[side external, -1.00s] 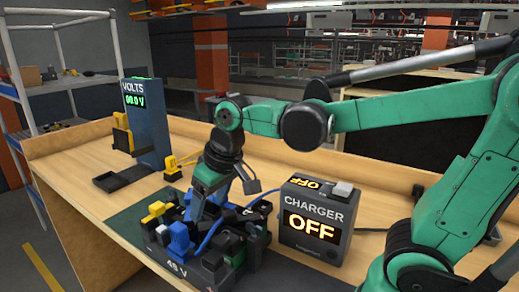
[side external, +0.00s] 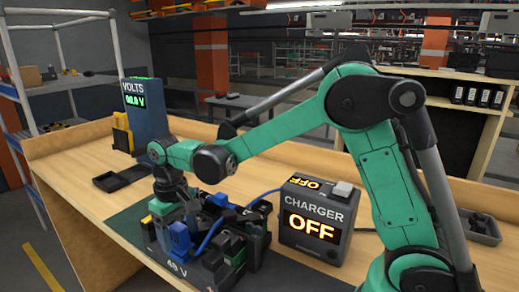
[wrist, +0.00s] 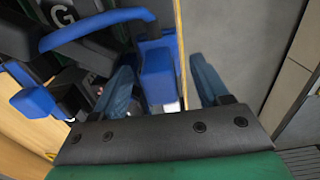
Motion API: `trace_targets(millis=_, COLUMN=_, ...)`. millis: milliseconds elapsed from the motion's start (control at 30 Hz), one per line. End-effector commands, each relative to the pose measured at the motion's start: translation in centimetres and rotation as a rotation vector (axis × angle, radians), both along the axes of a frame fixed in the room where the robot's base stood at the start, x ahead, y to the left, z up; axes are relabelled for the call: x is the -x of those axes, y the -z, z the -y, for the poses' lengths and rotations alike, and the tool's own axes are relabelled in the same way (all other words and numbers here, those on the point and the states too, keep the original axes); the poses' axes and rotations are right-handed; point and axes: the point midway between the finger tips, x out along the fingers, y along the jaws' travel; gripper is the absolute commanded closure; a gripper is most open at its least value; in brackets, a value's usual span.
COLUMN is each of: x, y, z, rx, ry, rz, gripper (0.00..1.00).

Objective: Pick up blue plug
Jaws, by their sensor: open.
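The blue plug (side external: 180,236) stands at the front-left part of the dark battery unit (side external: 181,266) marked 48 V. In the wrist view the blue plug (wrist: 158,78) shows between the two fingers of my gripper (wrist: 161,64), with a visible gap on the right side. My gripper (side external: 166,212) is open and pointed down at the unit's left end. In the side view it hides part of the unit's left end. Whether the fingers touch the plug I cannot tell.
A blue cable (wrist: 97,30) curves beside the plug, and another blue block (wrist: 35,102) sits at the left in the wrist view. The charger (side external: 313,222) reading OFF stands right of the unit. A volt meter (side external: 146,115) and a dark tray (side external: 122,179) are behind.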

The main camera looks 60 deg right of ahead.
Motion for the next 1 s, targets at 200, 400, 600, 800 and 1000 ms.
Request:
trace_targets(millis=200, x=0.01, y=0.43, z=0.01, rx=0.000, ry=0.000, rz=0.001, gripper=0.32)
trace_targets(millis=400, x=0.01, y=0.41, z=0.01, rx=0.000, ry=0.000, rz=0.001, gripper=0.60)
trace_targets(millis=600, x=0.01, y=0.39, z=0.01, rx=0.000, ry=0.000, rz=0.001, gripper=1.00)
trace_targets(millis=800, x=0.01, y=0.38, z=0.01, rx=0.000, ry=0.000, rz=0.001, gripper=1.00)
trace_targets(millis=1000, x=-0.01, y=-0.22, z=0.01, rx=0.000, ry=0.000, rz=0.001, gripper=1.00)
